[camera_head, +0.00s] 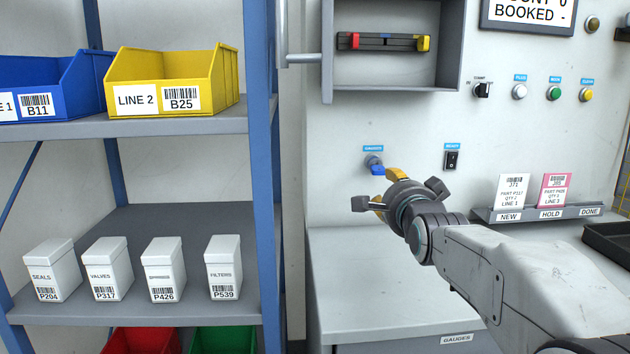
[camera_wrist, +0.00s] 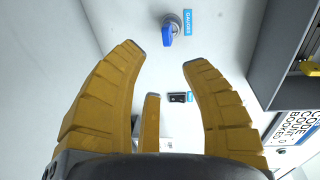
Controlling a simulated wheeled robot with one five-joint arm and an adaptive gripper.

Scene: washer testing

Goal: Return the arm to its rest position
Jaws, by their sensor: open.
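My arm (camera_head: 490,270) reaches in from the lower right in the head view, stretched toward the wall panel. My gripper (camera_head: 392,178) is in front of the panel, near the blue-handled key switch (camera_head: 375,166). In the wrist view my gripper (camera_wrist: 163,60) has its yellow fingers spread wide with nothing between them. The blue-handled switch (camera_wrist: 168,33) shows beyond the fingertips, and a gap to it seems to remain, though the exact distance is hard to tell. The black rocker switch (camera_wrist: 180,97) shows between the fingers.
A blue-posted shelf (camera_head: 262,180) with bins and small white boxes stands at left. An open grey wall box (camera_head: 392,85) is above my gripper. A grey cabinet (camera_head: 370,270) is below. A card rack (camera_head: 540,213) and a black tray (camera_head: 608,240) are at right.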

